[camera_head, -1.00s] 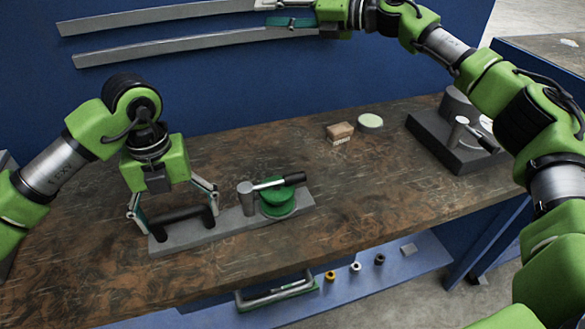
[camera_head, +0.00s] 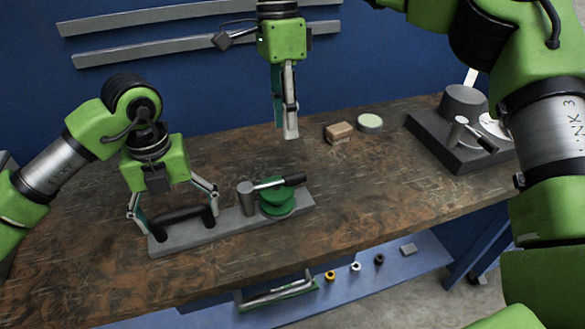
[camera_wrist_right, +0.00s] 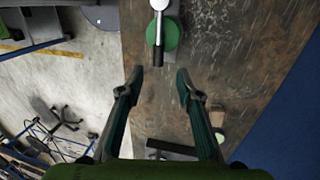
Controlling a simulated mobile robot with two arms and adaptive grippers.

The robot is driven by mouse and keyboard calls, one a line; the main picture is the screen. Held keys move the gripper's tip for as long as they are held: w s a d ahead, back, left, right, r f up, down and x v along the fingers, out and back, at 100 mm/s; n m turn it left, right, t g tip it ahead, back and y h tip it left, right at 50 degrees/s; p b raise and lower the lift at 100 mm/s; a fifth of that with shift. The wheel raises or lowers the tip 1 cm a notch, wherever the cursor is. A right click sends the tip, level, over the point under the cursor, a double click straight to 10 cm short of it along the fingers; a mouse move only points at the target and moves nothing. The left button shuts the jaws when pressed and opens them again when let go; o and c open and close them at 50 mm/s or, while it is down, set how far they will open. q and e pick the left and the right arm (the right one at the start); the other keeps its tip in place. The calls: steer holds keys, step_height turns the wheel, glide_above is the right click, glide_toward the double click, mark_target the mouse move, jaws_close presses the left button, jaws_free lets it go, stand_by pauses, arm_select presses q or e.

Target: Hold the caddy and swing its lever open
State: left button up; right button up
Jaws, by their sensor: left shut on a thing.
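The caddy is a grey bar (camera_head: 225,229) on the wooden bench, with a black handle (camera_head: 183,215) at its left end. A silver post carries the lever (camera_head: 268,185), whose black grip points right across the green round cup (camera_head: 279,206). My left gripper (camera_head: 173,212) is shut on the black handle, one finger at each end. My right gripper (camera_head: 290,136) points down above and behind the lever, apart from it. In the right wrist view its fingers (camera_wrist_right: 160,78) are apart and empty, with the lever (camera_wrist_right: 158,48) and green cup (camera_wrist_right: 172,38) ahead.
A small brown box (camera_head: 339,133) and a pale green round dish (camera_head: 369,123) lie behind the caddy to the right. A dark fixture with its own lever (camera_head: 455,140) stands at the far right. A blue lower shelf (camera_head: 400,268) holds small parts. Bench between is clear.

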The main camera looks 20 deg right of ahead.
steer(key=f, duration=0.3)
steer(key=s+f, duration=0.1)
steer(key=f, duration=0.3)
steer(key=s+f, duration=0.1)
steer(key=f, duration=0.3)
steer(key=shift+s+d, duration=0.2)
steer(key=shift+d, duration=0.05)
jaws_close()
